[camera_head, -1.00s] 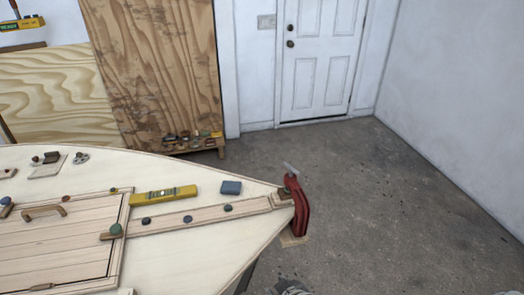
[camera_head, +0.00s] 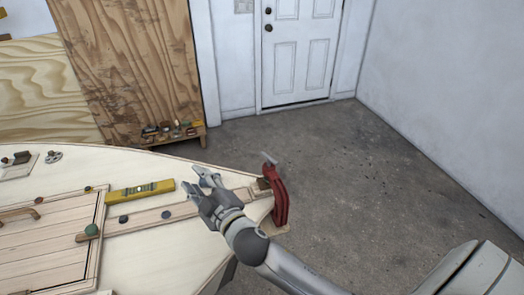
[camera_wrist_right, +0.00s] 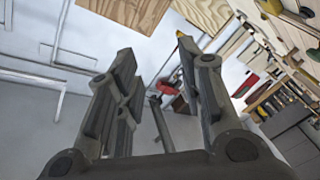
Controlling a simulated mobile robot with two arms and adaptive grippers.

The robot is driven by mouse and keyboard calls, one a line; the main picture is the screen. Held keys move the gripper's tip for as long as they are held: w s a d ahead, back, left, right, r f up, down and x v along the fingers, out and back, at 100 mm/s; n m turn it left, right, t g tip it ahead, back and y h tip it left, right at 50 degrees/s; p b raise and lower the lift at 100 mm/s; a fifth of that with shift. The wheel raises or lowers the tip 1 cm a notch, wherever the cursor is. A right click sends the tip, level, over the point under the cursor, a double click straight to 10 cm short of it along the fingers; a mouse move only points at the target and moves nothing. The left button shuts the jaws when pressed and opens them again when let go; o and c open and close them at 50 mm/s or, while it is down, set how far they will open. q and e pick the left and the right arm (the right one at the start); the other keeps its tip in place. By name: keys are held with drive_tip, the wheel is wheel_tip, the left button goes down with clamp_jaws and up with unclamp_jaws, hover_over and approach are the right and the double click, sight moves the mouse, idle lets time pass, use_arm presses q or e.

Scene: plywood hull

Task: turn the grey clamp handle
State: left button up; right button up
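The red clamp (camera_head: 279,198) stands at the pointed tip of the pale plywood hull. Its grey handle (camera_head: 269,158) sticks up at a slant from the clamp's top. My right gripper (camera_head: 198,178) is above the hull, left of the clamp and apart from the handle, with its fingers pointing up and left. The fingers are spread and empty. In the right wrist view the gripper (camera_wrist_right: 155,65) also shows open, with a small red thing (camera_wrist_right: 168,89) far behind the gap; I cannot tell what that is. My left gripper is not in view.
On the hull lie a yellow level (camera_head: 140,190), dark round knobs (camera_head: 166,214) and a hatch (camera_head: 50,250) with a green-topped knob (camera_head: 91,230). A low wooden shelf (camera_head: 175,137) with small items stands behind. The concrete floor (camera_head: 370,190) to the right is clear.

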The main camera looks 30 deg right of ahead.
drive_tip(key=w+a+r+n+g+y, duration=0.1)
drive_tip(key=a+r+n+g+y, duration=0.3)
drive_tip(key=a+n+y, duration=0.55)
drive_tip(key=w+a+r+n+g+y, duration=0.15)
drive_tip(key=a+r+n+y, duration=0.45)
drive_tip(key=n, duration=0.6)
drive_tip(key=n+g+h, duration=0.6)
drive_tip(key=g+h, duration=0.6)
drive_tip(key=h, duration=0.8)
approach(262, 152)
drive_tip(key=shift+y, duration=0.25)
drive_tip(key=f, duration=0.3)
drive_tip(key=d+f+p, duration=0.1)
drive_tip(key=f, duration=0.2)
drive_tip(key=d+f+p, duration=0.1)
drive_tip(key=f, duration=0.2)
drive_tip(key=shift+d, duration=0.1)
